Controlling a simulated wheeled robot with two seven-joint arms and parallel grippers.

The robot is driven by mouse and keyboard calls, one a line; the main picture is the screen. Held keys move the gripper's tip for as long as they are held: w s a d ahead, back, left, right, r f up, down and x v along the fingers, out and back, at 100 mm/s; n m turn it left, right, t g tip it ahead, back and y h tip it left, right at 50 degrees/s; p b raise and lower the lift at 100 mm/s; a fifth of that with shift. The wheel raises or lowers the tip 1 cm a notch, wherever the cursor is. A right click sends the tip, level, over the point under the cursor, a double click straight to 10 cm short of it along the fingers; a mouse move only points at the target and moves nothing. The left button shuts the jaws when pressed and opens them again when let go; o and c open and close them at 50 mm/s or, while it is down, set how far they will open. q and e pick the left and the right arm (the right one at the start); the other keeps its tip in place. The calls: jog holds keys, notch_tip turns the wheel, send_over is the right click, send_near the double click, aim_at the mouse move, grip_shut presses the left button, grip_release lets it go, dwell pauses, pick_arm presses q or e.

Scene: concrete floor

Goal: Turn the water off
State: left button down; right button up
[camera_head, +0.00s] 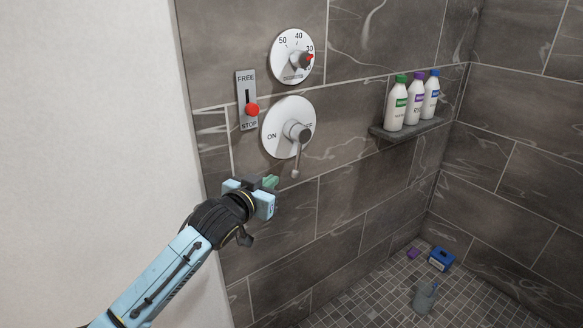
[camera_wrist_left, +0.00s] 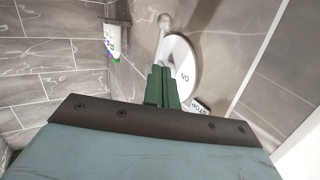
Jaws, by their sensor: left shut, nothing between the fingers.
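The water valve is a round white plate (camera_head: 275,120) on the tiled wall, marked ON at its left and OFF at its right. Its grey lever (camera_head: 296,160) hangs down from the hub, ending in a small knob. In the left wrist view the plate (camera_wrist_left: 181,55) is partly hidden behind my fingers, and the lever (camera_wrist_left: 163,27) shows beyond their tips. My left gripper (camera_head: 272,181) is shut and empty, below and a little left of the lever's knob. It appears apart from the lever. My right gripper is not in view.
A temperature dial (camera_head: 292,42) and a FREE/STOP slider (camera_head: 241,108) with a red knob are close by on the wall. Several bottles stand on a corner shelf (camera_head: 408,130) to the right. A blue box (camera_head: 441,259) and a grey item (camera_head: 425,298) are on the floor.

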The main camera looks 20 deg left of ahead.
aim_at(297, 163)
pick_arm(q)
jog(key=b+x, duration=0.1)
jog(key=x, duration=1.1)
jog(key=shift+w, duration=0.15)
